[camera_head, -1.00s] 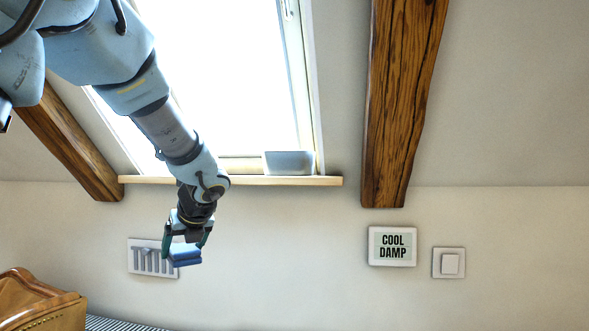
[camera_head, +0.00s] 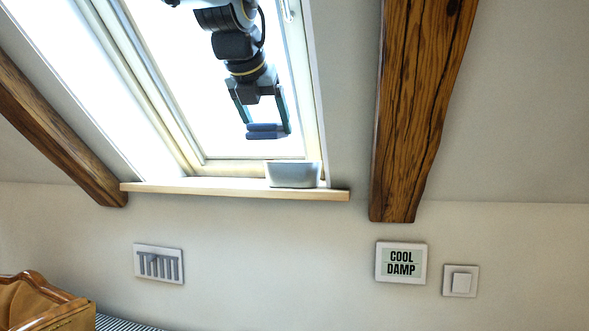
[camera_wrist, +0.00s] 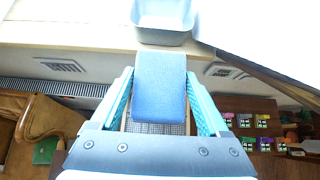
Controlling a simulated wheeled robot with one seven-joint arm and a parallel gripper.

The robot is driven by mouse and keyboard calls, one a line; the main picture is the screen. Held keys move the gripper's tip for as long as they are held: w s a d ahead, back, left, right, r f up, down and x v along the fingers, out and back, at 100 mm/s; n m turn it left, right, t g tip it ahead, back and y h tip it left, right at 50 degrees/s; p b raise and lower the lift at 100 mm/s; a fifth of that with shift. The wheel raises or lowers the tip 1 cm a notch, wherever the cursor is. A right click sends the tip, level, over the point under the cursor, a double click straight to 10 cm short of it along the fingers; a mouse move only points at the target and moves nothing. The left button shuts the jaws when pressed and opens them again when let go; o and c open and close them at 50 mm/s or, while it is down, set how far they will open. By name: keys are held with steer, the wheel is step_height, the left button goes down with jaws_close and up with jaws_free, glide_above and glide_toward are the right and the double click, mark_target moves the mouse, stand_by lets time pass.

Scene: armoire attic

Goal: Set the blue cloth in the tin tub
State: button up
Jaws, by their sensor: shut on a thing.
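My gripper (camera_head: 266,122) is shut on the folded blue cloth (camera_head: 266,132) and holds it in the air in front of the bright window. The cloth also shows between the fingers in the wrist view (camera_wrist: 160,86). The tin tub (camera_head: 293,174) is grey and stands at the right end of the window sill. In the head view the cloth is above the tub and a little to its left. In the wrist view the tub (camera_wrist: 162,38) lies just beyond the cloth's far end. The tub's inside shows no contents in the wrist view.
The wooden sill (camera_head: 200,188) runs under the window, bare left of the tub. A thick wooden beam (camera_head: 415,110) slopes down to the right of the window. A sign reading "COOL DAMP" (camera_head: 401,263), a switch (camera_head: 460,281) and a vent (camera_head: 158,264) are on the wall below.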

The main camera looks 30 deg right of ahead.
steer(key=w+d+f+t+h+p, duration=0.1)
steer(key=w+d+t+p, duration=0.1)
steer(key=w+d, duration=1.15)
steer(key=f, duration=0.1)
steer(key=w+f, duration=0.1)
steer(key=f, duration=0.1)
steer(key=f+b, duration=0.1)
steer(key=f, duration=0.1)
steer(key=shift+w+d+f, duration=0.2)
steer(key=shift+w+d, duration=0.1)
steer(key=shift+d, duration=0.05)
steer(key=shift+w+d+f+p, duration=0.1)
steer(key=shift+w+f+p, duration=0.1)
steer(key=shift+f+p, duration=0.1)
steer(key=shift+w+d+r+g+p, duration=0.15)
steer(key=shift+r+g+p, duration=0.3)
steer(key=shift+p, duration=0.55)
steer(key=shift+g+p, duration=0.25)
steer(key=shift+p, duration=0.35)
steer(key=y+p, duration=0.1)
steer(key=g+p, duration=0.1)
steer(key=p, duration=0.1)
steer(key=shift+w+d+y, duration=0.2)
steer(key=shift+y, duration=0.2)
steer(key=shift+f, duration=1.15)
